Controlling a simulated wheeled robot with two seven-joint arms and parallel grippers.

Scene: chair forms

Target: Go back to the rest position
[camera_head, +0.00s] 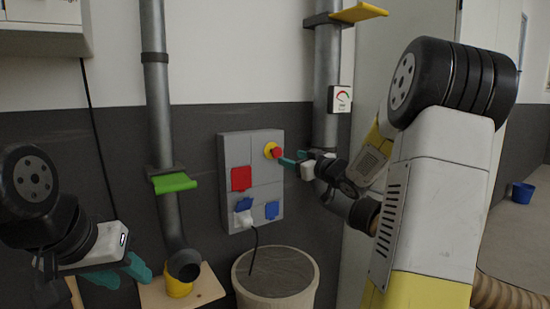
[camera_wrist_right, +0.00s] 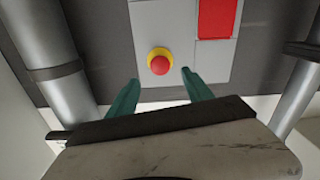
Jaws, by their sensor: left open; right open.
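My right gripper (camera_head: 292,162) is raised in front of the grey wall box, close to its red button (camera_head: 276,153) with a yellow collar. In the right wrist view the fingers of the right gripper (camera_wrist_right: 160,86) are apart and empty, and the red button (camera_wrist_right: 160,65) shows between and beyond their tips. I cannot tell whether a finger touches it. My left gripper (camera_head: 128,272) is low at the left, open, with nothing seen in it. Its fingers partly overlap in the head view.
The grey box (camera_head: 235,150) has a red cover (camera_head: 241,179), blue sockets (camera_head: 272,210) and a white plug (camera_head: 245,219). Grey pipes (camera_head: 157,100) with green (camera_head: 173,183) and yellow (camera_head: 358,13) levers flank it. A bin (camera_head: 303,281) stands below. A blue bucket (camera_head: 522,193) is far right.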

